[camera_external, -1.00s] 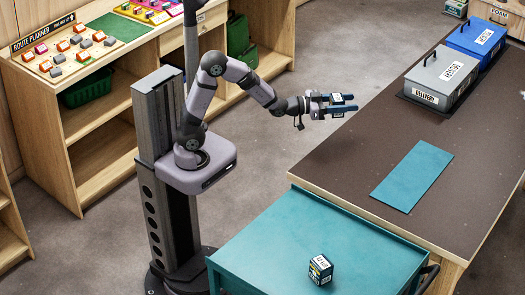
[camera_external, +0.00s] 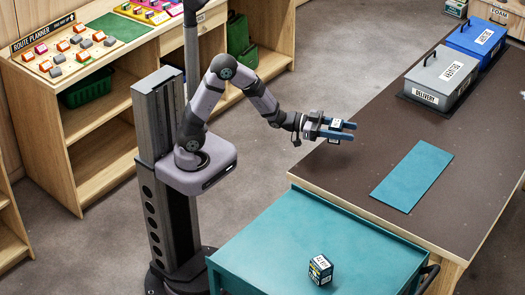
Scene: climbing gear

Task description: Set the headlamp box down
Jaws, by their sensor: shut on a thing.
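My gripper (camera_external: 349,131), with blue fingers, is shut on a small dark box with white labels, the headlamp box (camera_external: 335,131). It is held in the air, near the left edge of the dark-topped table (camera_external: 449,153). The fingers cover part of the box and its lettering is too small to read. A similar small dark box with a white label (camera_external: 320,269) stands on the teal cart top (camera_external: 275,245), apart from my gripper.
A flat blue mat (camera_external: 412,176) lies bare on the table. A grey delivery box (camera_external: 440,77) and a blue box (camera_external: 476,42) stand at the table's far end. The table between mat and near edge is clear. Wooden shelving (camera_external: 95,130) stands at left.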

